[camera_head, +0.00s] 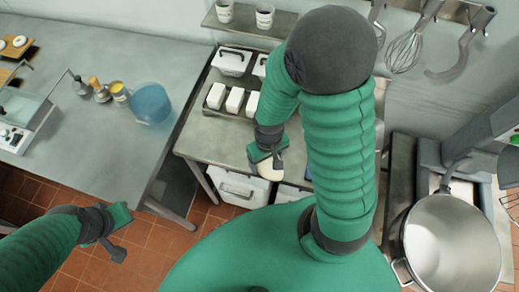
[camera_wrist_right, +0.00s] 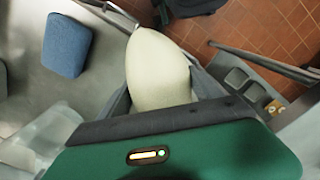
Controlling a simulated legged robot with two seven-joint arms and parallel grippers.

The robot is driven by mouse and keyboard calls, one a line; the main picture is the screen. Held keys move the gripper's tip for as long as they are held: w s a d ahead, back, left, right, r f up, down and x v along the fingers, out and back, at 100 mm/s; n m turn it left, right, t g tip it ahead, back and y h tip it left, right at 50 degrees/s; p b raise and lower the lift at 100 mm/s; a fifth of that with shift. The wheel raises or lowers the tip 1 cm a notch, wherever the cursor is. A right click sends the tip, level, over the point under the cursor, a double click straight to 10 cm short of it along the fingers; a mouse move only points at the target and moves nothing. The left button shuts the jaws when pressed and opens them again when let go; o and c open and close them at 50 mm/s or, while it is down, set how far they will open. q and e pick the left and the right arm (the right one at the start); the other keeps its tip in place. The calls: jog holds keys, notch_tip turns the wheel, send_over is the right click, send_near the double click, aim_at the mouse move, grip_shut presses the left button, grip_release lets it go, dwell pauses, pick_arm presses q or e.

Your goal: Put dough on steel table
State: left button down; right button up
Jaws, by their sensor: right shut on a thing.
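The pale, cream-coloured dough (camera_head: 268,173) is between the fingers of my right gripper (camera_head: 266,160), near the front edge of the middle steel table (camera_head: 225,140) in the head view. In the right wrist view the dough (camera_wrist_right: 158,70) fills the space between the two dark fingers, its narrow end pointing away. I cannot tell whether its underside touches anything. My left gripper (camera_head: 121,234) is at the lower left, over the tiled floor, with its fingers apart and nothing between them. My right arm hides part of the middle table.
A steel counter (camera_head: 90,155) on the left holds a blue tub (camera_head: 150,103) and small containers. White blocks (camera_head: 235,100) and lidded white bins (camera_head: 232,62) stand at the middle table's back. A large pot (camera_head: 450,245) is at right. The middle table's front left is clear.

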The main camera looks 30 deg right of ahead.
jog(key=w, duration=0.2)
jog(key=w+d+p, duration=0.1)
jog(key=w, duration=0.1)
jog(key=w+d, duration=0.1)
jog(key=w, duration=0.2)
jog(key=shift+d+f, duration=0.15)
jog(key=shift+f, duration=0.1)
jog(key=shift+w+f, duration=0.2)
jog(key=shift+f, duration=0.1)
jog(key=shift+s+f+p, duration=0.2)
jog(key=shift+f+p, duration=0.3)
jog(key=shift+f, duration=0.95)
jog(key=o, duration=2.1)
